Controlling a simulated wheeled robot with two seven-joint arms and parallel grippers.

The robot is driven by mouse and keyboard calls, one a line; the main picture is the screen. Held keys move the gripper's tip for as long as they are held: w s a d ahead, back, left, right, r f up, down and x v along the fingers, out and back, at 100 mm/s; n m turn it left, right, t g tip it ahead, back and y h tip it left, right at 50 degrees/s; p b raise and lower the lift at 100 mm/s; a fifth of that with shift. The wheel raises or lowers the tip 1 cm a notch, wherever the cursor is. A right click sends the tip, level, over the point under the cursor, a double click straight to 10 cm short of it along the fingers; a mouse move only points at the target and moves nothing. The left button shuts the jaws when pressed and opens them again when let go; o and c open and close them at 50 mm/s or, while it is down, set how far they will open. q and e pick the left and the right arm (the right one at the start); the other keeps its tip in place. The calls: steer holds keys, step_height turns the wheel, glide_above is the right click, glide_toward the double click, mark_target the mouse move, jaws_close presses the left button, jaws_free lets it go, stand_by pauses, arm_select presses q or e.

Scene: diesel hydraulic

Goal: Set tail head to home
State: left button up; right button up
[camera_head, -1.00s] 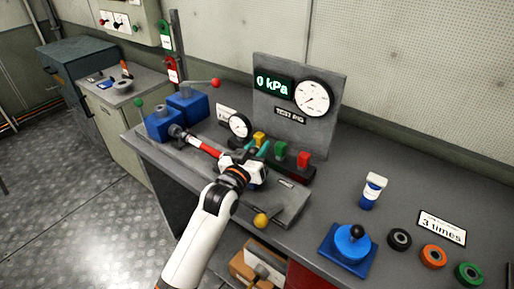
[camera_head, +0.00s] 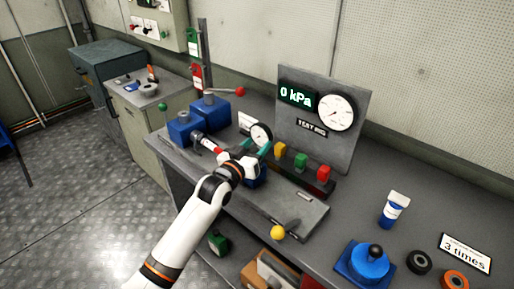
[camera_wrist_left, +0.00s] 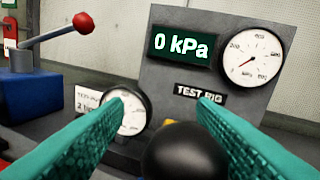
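My left gripper (camera_head: 245,157) is over the test bench, beside the small round gauge (camera_head: 261,134). In the left wrist view its teal fingers (camera_wrist_left: 165,103) are apart, with a black ball knob (camera_wrist_left: 187,152) low between them, closer to the right finger. A blue body (camera_head: 258,179) shows partly behind the gripper. Which part is the tail head is not labelled. My right gripper is not in view.
The test rig panel (camera_head: 320,119) reads 0 kPa. Green, yellow and red blocks (camera_head: 301,160) stand in front of it. A red-balled lever (camera_head: 239,91), yellow ball (camera_head: 278,232), blue-white tube (camera_head: 394,209) and blue knob base (camera_head: 367,262) are nearby.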

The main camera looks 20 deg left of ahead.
arm_select(q)
steer(key=shift+s+d, duration=0.1)
steer(key=shift+s, duration=0.25)
steer(key=s+a+b, duration=0.2)
steer(key=s, duration=0.9)
steer(key=shift+a, duration=0.2)
